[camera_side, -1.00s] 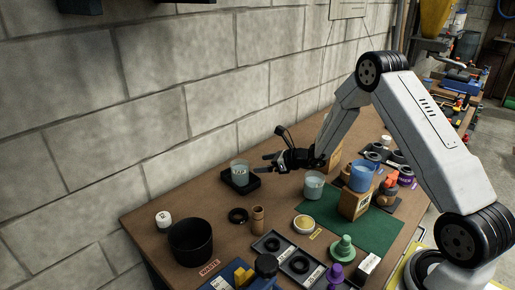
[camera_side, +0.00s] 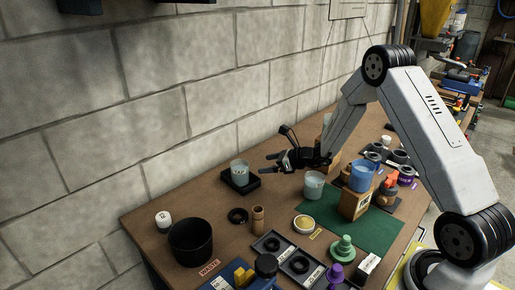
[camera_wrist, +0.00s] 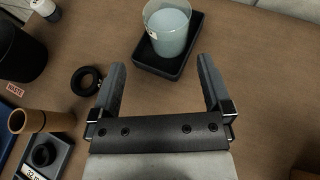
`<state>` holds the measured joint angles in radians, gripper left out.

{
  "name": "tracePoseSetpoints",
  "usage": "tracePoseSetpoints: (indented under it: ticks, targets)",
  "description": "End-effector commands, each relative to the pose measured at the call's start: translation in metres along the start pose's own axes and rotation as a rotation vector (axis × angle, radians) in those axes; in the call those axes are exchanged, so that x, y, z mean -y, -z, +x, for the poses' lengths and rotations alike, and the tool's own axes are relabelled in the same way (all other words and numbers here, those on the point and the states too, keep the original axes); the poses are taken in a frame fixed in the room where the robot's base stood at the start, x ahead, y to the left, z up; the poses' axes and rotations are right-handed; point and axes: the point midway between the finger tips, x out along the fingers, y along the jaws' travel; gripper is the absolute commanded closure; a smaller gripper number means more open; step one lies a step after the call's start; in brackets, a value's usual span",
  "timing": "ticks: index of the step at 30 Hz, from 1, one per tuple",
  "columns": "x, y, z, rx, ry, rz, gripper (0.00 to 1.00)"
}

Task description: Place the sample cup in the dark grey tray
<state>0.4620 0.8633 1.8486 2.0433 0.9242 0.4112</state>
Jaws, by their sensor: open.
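A clear cup with pale blue-grey contents (camera_side: 239,172) stands upright in the small dark grey tray (camera_side: 252,188) near the wall. In the wrist view the cup (camera_wrist: 167,34) stands within the tray (camera_wrist: 192,45), just beyond my fingertips. My gripper (camera_side: 269,163) is open and empty, to the right of the tray and apart from the cup. A second similar cup (camera_side: 314,184) stands at the green mat's edge, right of and nearer the camera than my gripper.
A black waste bin (camera_side: 190,243), a white-capped jar (camera_side: 163,219), a black ring (camera_side: 238,215) and a brown cylinder (camera_side: 258,220) stand front left. A wooden block with a blue cup (camera_side: 361,178) stands on the green mat (camera_side: 384,228). Bare table surrounds the tray.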

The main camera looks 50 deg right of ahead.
Motion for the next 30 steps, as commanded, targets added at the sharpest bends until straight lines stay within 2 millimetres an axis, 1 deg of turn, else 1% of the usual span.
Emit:
tracePoseSetpoints:
  ticks: [5, 11, 15, 21, 25, 30]
  targets:
    - [-0.030, -0.005, -0.003, -0.060, -0.096, -0.118, 0.00]
    - [-0.083, -0.007, -0.017, -0.170, -0.279, -0.363, 0.00]
    - [-0.118, -0.004, -0.033, -0.245, -0.415, -0.568, 0.00]
    - [-0.157, 0.003, -0.063, -0.333, -0.600, -0.874, 0.00]
    - [-0.176, 0.008, -0.084, -0.378, -0.715, -1.091, 0.00]
    - [-0.194, 0.014, -0.113, -0.420, -0.859, -1.389, 0.00]
